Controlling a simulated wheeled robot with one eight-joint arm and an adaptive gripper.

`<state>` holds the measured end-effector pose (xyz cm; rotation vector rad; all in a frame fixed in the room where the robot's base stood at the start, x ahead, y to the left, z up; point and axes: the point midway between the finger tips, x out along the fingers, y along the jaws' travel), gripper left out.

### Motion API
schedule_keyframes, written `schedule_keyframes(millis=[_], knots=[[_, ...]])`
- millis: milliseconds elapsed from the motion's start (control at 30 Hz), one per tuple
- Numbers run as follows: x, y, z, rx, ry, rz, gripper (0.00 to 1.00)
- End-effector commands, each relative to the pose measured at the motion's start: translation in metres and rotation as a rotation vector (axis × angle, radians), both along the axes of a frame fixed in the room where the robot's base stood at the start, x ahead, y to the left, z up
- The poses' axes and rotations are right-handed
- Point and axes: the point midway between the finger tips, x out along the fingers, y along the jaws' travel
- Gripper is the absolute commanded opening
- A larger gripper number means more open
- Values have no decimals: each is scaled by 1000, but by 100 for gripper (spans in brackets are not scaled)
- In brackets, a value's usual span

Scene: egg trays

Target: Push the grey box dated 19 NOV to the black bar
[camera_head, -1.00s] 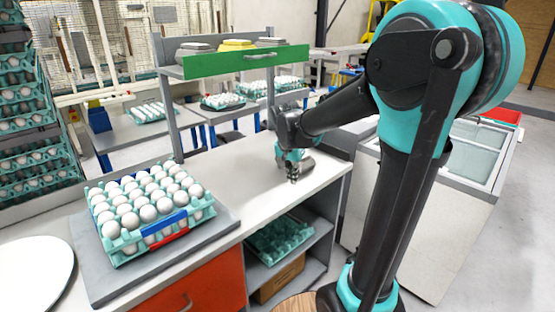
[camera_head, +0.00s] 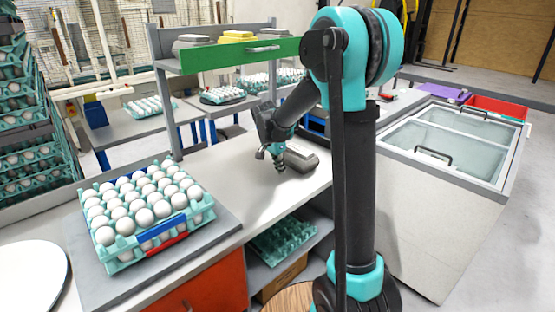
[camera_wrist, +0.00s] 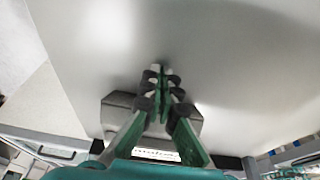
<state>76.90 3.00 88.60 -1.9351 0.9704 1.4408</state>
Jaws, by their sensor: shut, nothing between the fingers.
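A grey box (camera_head: 301,158) lies on the white worktop (camera_head: 236,172), near its right end. Its date cannot be read. My gripper (camera_head: 280,169) points down just left of the box in the head view, fingers shut and empty. In the wrist view, the shut fingers (camera_wrist: 161,70) stand in front of the grey box (camera_wrist: 121,100) and hide its middle. I cannot tell whether they touch it. A dark strip (camera_wrist: 231,162) shows behind the box in the wrist view; I cannot tell whether it is the black bar.
A tray of white eggs (camera_head: 108,263) sits on a grey mat (camera_head: 92,292) at the left. A raised shelf with a green front (camera_head: 225,59) carries two grey boxes and a yellow one (camera_head: 237,35). A glass-topped chest (camera_head: 440,140) stands at right. The worktop between eggs and gripper is clear.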

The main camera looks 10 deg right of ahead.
Motion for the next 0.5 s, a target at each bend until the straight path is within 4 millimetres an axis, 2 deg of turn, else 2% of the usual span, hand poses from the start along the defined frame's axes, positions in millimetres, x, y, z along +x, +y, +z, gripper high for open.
schedule_keyframes(millis=[200,500], knots=[[18,-24,0,1,-1,-3,0],[24,-32,0,1,-1,0,0]])
